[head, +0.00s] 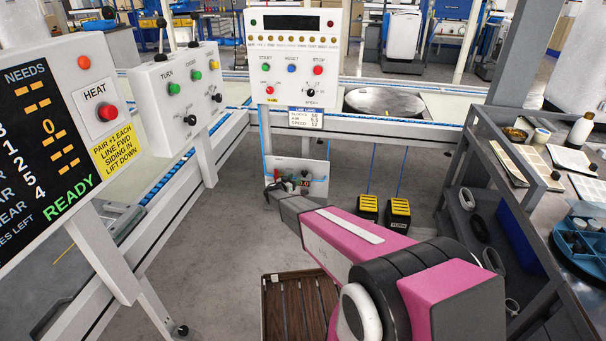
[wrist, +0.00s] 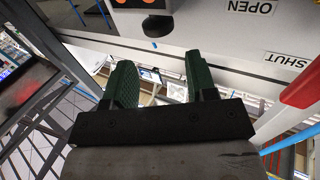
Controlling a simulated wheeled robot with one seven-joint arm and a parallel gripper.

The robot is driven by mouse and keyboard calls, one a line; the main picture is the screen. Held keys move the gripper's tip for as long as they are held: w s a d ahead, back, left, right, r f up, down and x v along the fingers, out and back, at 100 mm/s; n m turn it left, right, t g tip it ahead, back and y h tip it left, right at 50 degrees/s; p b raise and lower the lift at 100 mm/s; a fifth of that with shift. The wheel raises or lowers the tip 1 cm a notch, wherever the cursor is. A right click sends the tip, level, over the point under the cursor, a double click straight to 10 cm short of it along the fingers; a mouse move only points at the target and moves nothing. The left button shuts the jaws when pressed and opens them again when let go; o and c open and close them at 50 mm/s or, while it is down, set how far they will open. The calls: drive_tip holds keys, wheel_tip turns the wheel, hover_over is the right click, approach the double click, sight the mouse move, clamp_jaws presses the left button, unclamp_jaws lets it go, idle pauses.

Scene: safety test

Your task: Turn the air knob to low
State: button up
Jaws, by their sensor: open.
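A small white panel (head: 318,170) hangs low under the middle console, with small dark and red parts on it. Which part is the air knob I cannot tell at this size, and my gripper hides some of the panel. My gripper (head: 282,186) is in front of this panel. In the wrist view its two green fingers (wrist: 161,80) are apart with nothing between them. A pale panel (wrist: 215,35) lies beyond the fingertips, with an OPEN label (wrist: 251,7), a SHUT label (wrist: 290,60) and a red bar (wrist: 300,84).
The middle console (head: 293,45) has buttons and a black speed knob (head: 310,92); a card (head: 305,119) below it mentions air. Two yellow-topped pedals (head: 384,212) stand on the floor to the right. A slatted brown crate (head: 290,300) lies below my arm. A cluttered bench (head: 560,205) stands right.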

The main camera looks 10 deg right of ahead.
sight(305, 172)
drive_tip(key=x, duration=0.9)
drive_tip(key=shift+d, duration=0.1)
drive_tip(key=c, duration=0.6)
